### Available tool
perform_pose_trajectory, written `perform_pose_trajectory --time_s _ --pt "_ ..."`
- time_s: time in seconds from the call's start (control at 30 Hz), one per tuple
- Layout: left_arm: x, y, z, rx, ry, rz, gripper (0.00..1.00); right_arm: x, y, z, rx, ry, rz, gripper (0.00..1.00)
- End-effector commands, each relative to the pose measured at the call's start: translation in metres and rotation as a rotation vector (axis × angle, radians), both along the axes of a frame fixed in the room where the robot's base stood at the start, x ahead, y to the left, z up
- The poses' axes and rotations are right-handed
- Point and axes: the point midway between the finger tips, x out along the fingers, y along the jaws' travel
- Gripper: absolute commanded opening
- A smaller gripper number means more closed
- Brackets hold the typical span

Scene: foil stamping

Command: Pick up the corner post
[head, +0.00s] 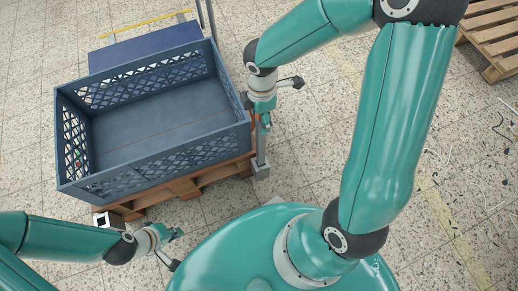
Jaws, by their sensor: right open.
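A grey upright post (261,150) with a square foot stands at the right front corner of the crate and pallet; it may be the corner post. My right gripper (264,122) points down at its upper end, beside the crate's right wall. It is open; whether its fingers touch the post is hard to tell. My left gripper (178,234) is in front of the pallet, low in the picture, away from the post. Its fingers are too small to tell whether they are open.
A blue-grey empty crate (150,178) with lattice walls sits on a wooden pallet (200,181). A square hollow end (103,219) shows at the pallet's left front. A blue panel (145,45) lies behind the crate. Another pallet (492,38) is at upper right.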

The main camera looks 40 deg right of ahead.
Motion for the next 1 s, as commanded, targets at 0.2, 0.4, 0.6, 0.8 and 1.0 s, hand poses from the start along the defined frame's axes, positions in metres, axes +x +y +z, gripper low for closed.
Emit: perform_pose_trajectory --time_s 0.2,0.4,0.6,0.8,1.0 --pt "0.0 0.0 0.0006 0.0 0.0 0.0 0.0 0.0 0.0 0.0009 0.0 0.0 0.0 0.39" --pt "0.0 0.0 0.0006 0.0 0.0 0.0 0.0 0.0 0.0001 0.001 0.0 0.0 0.0 0.06" --pt "0.0 0.0 0.0006 0.0 0.0 0.0 0.0 0.0001 0.0002 0.001 0.0 0.0 0.001 0.0" --pt "0.0 0.0 0.0008 0.0 0.0 0.0 0.0 0.0008 0.0002 0.0017 0.0 -0.002 0.001 0.0" --pt "-0.0001 0.0 0.0016 0.0 0.0 0.0 0.0 0.0009 0.0003 0.0032 0.0 -0.002 0.001 0.0"
